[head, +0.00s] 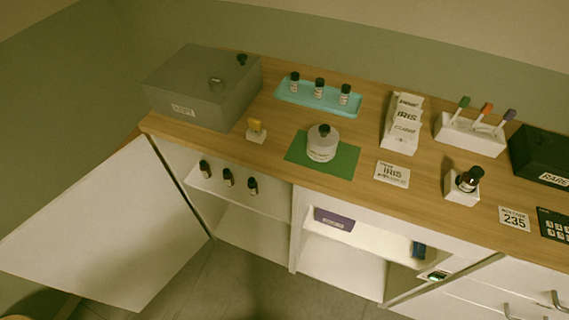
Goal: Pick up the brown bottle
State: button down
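Several small dark bottles with black caps are in the head view, and the picture is too small to tell which is the brown bottle. Three labelled ones, the left (294,86), middle (319,90) and right (344,97), stand in a row on a teal tray (282,97). Three more, the left (204,171), middle (227,178) and right (252,187), stand on the shelf inside the open left cabinet. A larger dark bottle (467,181) sits on a white block (458,197) at the right. My gripper is not in view.
A large white jar (322,146) stands on a green mat (342,163). A grey box (205,95), a card holder (398,137), a pen rack (468,137) and a black box (542,154) line the wooden counter. An open white door (105,225) swings out at the left.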

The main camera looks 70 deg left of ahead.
aim_at(204, 168)
jog(key=i+l+u, duration=0.1)
jog(key=u, duration=1.25)
jog(key=j+u, duration=0.2)
jog(key=u, duration=0.5)
